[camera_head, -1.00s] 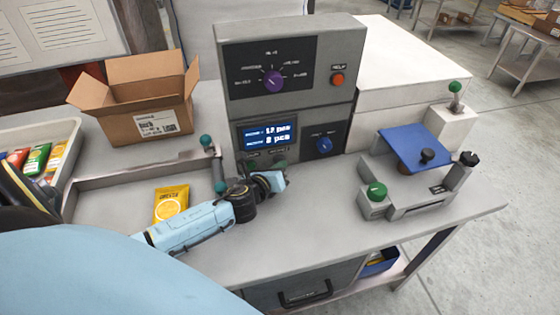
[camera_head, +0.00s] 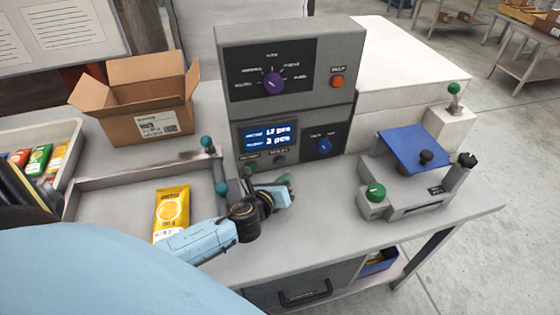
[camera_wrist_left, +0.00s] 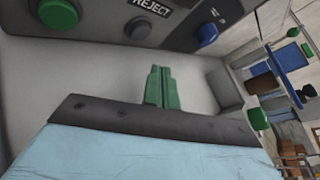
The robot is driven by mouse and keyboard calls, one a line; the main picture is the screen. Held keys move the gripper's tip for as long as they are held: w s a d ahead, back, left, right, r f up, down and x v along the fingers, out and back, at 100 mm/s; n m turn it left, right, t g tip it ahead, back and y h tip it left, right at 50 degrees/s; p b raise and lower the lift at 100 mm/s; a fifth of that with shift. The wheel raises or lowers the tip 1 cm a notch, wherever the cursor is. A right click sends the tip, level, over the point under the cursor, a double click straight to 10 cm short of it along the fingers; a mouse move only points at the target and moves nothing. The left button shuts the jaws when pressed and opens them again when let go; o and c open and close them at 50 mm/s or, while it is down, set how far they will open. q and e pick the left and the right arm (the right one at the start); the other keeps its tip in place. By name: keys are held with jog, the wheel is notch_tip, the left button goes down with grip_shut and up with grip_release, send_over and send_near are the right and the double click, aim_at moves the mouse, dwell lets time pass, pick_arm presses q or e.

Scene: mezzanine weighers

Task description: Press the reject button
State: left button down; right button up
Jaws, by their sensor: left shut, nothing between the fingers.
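The grey control unit has a lower panel (camera_head: 297,127) with a lit display. In the left wrist view, the REJECT label (camera_wrist_left: 151,5) is above a dark round reject button (camera_wrist_left: 138,28), with a green button (camera_wrist_left: 58,14) to its left. In the head view the small dark reject button (camera_head: 280,160) sits under the right side of the display. My left gripper (camera_head: 286,179) is just in front of and below this button. Its green fingers (camera_wrist_left: 162,88) are shut with nothing between them, apart from the button. My right gripper is not in view.
A blue knob (camera_head: 323,146) is right of the display. A yellow packet (camera_head: 171,209) lies in the metal tray (camera_head: 104,183) beside my left arm. An open cardboard box (camera_head: 135,112) stands behind. A scale with a blue plate (camera_head: 413,148) stands right.

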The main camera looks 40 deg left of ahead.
pick_arm(q)
jog(key=shift+s+d, duration=0.65)
jog(key=shift+d, duration=0.1)
dwell(0.4)
